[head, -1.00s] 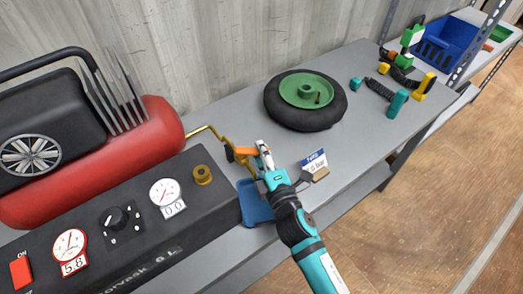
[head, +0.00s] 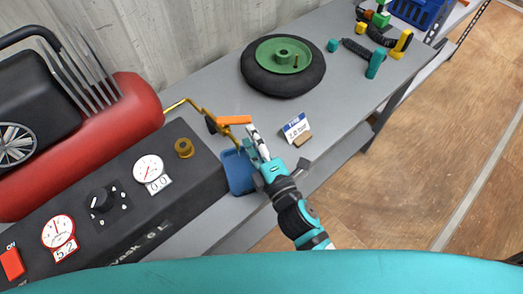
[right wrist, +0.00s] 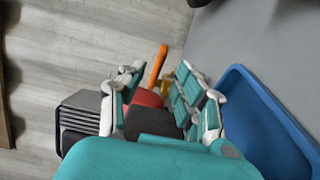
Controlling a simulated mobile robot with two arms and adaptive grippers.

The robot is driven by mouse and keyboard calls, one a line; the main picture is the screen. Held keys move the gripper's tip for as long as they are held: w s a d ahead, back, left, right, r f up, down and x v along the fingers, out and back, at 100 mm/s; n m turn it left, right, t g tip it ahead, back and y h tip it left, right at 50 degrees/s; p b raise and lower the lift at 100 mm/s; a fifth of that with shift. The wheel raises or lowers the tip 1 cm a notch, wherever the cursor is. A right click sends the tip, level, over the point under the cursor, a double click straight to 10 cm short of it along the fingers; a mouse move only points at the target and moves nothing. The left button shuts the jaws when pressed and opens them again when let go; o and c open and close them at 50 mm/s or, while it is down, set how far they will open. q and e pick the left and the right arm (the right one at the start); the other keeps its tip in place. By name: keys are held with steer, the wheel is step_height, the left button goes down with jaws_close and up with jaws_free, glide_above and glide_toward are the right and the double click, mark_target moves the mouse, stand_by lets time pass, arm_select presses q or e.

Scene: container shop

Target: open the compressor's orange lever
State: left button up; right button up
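The compressor's orange lever (head: 236,119) sits on the brass pipe fitting at the right end of the compressor (head: 130,190). It points right in the head view. My right gripper (head: 254,140) is just below and right of the lever's free end. In the right wrist view the lever (right wrist: 158,66) shows in the gap between the two spread fingers (right wrist: 153,85), beyond the tips. The right gripper is open and empty, and no contact with the lever can be made out. My left gripper is out of view.
A blue tray (head: 238,176) lies on the grey bench under my right gripper. A small sign (head: 296,127) stands to the right. A black tyre with green hub (head: 284,65) lies behind. Hose parts (head: 376,63) lie farther right. Bench between tyre and sign is clear.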

steer(key=shift+v, duration=2.7)
